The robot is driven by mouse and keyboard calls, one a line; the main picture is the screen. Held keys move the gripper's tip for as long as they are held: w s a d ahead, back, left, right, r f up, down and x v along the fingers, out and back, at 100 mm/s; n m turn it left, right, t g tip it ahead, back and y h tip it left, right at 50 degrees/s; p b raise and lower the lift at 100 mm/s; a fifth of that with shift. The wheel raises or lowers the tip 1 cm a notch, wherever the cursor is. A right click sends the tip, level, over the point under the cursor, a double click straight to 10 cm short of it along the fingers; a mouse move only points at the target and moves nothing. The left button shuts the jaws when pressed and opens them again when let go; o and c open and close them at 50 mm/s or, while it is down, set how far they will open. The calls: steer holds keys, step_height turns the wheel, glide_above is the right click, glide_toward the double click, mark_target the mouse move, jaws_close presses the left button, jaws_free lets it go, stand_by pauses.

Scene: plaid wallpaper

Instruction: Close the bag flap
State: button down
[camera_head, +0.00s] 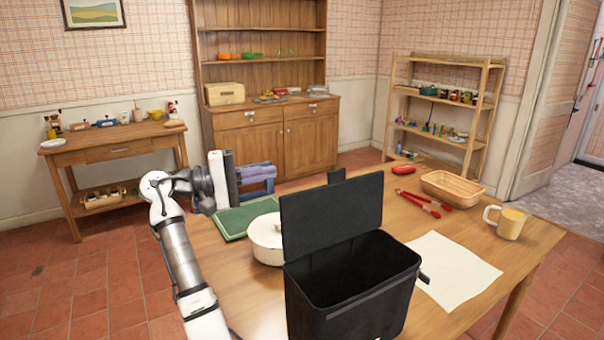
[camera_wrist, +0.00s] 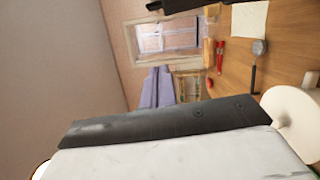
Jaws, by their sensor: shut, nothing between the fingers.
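The black bag (camera_head: 350,290) stands upright on the near part of the wooden table. Its flap (camera_head: 332,218) is raised at the back, and the dark inside shows. My gripper (camera_head: 228,180) is at the left, beyond the table's left part, well apart from the bag and higher than the green board. It is shut and empty. In the wrist view its dark and white body (camera_wrist: 165,125) fills the lower part. A black shape at the top edge there is cut off, and I cannot tell what it is.
A white pot (camera_head: 267,240) sits close left of the bag, with a green board (camera_head: 243,219) behind it. Paper (camera_head: 452,270), a yellow mug (camera_head: 511,222), red tongs (camera_head: 420,203) and a basket (camera_head: 452,188) lie to the right. A dark block (camera_head: 337,176) shows behind the flap.

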steer(key=p, duration=0.5)
glide_above(337, 208)
steer(key=w+a, duration=0.2)
steer(key=a, duration=0.2)
steer(key=shift+s+d+r+g, duration=0.1)
steer(key=shift+d+r+g, duration=0.05)
steer(key=shift+r+g, duration=0.15)
steer(key=shift+d, duration=0.1)
